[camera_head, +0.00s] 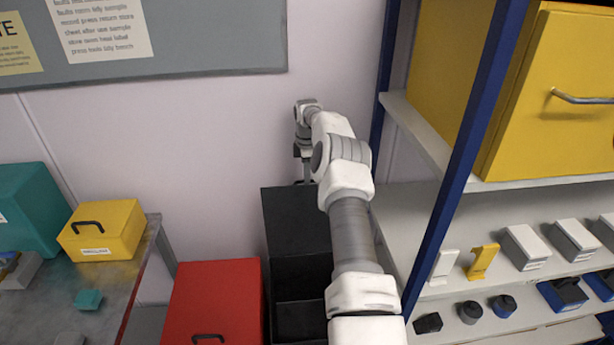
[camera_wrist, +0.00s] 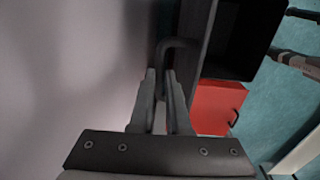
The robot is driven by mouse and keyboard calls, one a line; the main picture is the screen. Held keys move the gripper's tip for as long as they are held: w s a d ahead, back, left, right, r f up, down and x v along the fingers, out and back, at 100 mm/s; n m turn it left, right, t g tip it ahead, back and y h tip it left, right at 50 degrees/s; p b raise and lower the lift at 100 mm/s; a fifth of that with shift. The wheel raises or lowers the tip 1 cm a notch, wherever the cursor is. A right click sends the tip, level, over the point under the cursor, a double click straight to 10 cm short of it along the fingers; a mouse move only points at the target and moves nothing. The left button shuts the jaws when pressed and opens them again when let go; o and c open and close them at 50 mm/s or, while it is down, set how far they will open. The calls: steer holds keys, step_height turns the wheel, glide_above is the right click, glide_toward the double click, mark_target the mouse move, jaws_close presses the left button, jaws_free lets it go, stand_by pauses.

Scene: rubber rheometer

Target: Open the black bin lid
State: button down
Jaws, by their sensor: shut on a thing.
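The black bin (camera_head: 300,320) stands against the wall, partly hidden behind my arm. Its black lid (camera_head: 292,220) is raised and leans back toward the wall, and the dark inside of the bin shows below it. My gripper (camera_head: 305,172) is at the lid's top edge, by the wall. In the wrist view my gripper (camera_wrist: 160,80) is shut on the lid's dark curved handle (camera_wrist: 168,46). The lid (camera_wrist: 192,40) shows edge-on there, with the dark bin (camera_wrist: 243,40) beside it. The far ends of my fingers are hard to see in the head view.
A red bin (camera_head: 213,295) with a black handle stands just left of the black bin. A blue-posted shelf (camera_head: 462,150) rises close to the right of my arm. A bench (camera_head: 120,285) with a yellow box (camera_head: 103,232) is at the left. The wall is close behind.

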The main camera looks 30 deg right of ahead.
steer(key=c, duration=0.9)
jaws_free()
steer(key=shift+r, duration=0.1)
step_height(320, 180, up, 17)
steer(key=shift+s+a+p, duration=0.25)
steer(key=shift+s+p, duration=0.2)
steer(key=shift+r, duration=0.15)
